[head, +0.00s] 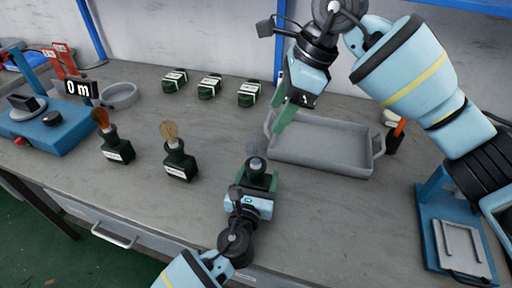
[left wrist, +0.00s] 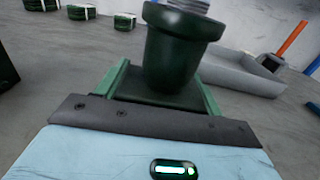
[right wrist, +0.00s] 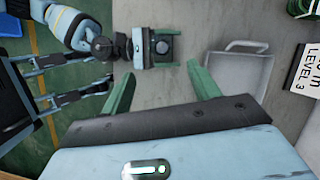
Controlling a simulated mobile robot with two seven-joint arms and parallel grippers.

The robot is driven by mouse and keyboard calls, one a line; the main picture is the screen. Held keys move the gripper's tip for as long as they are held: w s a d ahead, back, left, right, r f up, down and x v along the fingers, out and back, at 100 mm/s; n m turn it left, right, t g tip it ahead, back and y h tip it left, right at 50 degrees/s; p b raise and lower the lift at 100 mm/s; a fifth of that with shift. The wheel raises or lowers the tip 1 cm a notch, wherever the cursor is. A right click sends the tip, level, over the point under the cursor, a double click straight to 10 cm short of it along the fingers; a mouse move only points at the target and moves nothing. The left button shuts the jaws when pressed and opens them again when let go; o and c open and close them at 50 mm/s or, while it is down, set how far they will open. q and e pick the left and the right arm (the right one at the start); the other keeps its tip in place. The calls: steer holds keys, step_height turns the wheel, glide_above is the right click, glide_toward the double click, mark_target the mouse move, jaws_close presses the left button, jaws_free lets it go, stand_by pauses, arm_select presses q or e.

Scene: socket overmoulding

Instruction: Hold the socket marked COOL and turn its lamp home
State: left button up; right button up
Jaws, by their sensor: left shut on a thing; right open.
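My left gripper (head: 256,186) is shut on a dark green socket (head: 257,170), upright near the bench's front edge. The socket also shows between the green fingers in the left wrist view (left wrist: 176,55). A grey lamp (head: 255,149) stands in its top; ribbed grey metal shows above the rim in the left wrist view (left wrist: 188,5). No label is readable on the held socket. My right gripper (head: 289,108) is open and empty, above and to the right of the lamp. Two more sockets stand left, one with an orange lamp (head: 118,150), one with an amber lamp (head: 180,164).
A grey tray (head: 376,161) lies right of the held socket. Several labelled green pieces (head: 209,88) stand at the back. A blue stand (head: 450,215) is at the right.

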mark_target(260, 143)
steer(key=x, duration=1.2)
steer(key=shift+a, duration=0.1)
steer(key=c, duration=1)
